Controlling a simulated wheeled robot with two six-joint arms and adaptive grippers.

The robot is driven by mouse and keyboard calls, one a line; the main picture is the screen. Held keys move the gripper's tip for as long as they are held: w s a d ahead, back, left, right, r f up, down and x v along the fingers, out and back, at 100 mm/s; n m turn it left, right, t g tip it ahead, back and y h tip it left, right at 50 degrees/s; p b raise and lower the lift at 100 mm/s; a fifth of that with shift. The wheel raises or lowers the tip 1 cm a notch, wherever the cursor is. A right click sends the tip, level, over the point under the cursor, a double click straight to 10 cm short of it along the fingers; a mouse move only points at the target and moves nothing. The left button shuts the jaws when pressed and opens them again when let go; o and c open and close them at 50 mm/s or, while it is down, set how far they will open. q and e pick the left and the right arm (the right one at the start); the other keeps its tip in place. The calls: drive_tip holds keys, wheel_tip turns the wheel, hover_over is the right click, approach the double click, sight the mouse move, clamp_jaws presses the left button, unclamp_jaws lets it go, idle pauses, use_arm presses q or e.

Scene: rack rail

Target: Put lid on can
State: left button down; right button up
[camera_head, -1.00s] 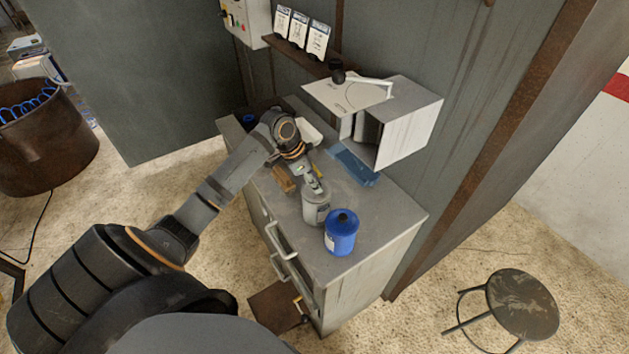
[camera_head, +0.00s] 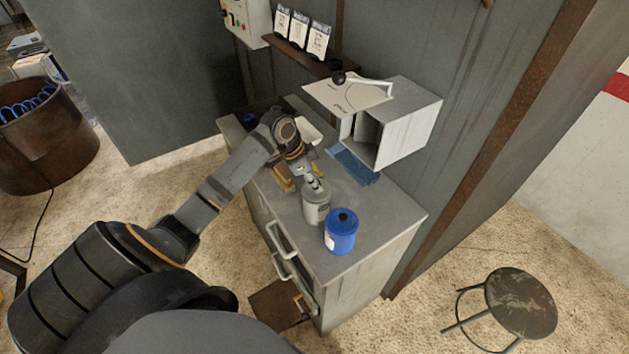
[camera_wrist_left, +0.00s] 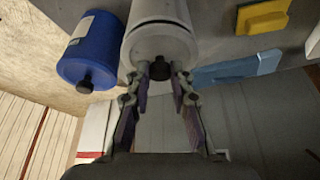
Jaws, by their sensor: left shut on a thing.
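A grey can (camera_head: 316,212) stands upright on the cabinet top, and its side also shows in the wrist view (camera_wrist_left: 160,9). A grey lid (camera_wrist_left: 150,42) with a black knob (camera_wrist_left: 160,71) is at the can's top. A thin dark line runs between lid and can; I cannot tell whether the lid is fully seated. My left gripper (camera_head: 315,186) is above the can, shut on the lid's knob, with its fingertips (camera_wrist_left: 162,76) on either side of it. My right gripper is not in view.
A blue can (camera_head: 341,238) with a black knob stands close beside the grey can. The cabinet top (camera_head: 385,210) is clear at right.

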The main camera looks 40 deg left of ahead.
use_arm(q)
drive_tip(key=shift+r+p, duration=0.1)
drive_tip(key=shift+p, duration=0.3)
drive_tip(key=shift+f, duration=0.2)
idle(1.0)
drive_tip(key=shift+p, duration=0.55)
drive_tip(key=c, duration=0.6)
unclamp_jaws()
drive_tip(key=shift+r, duration=0.1)
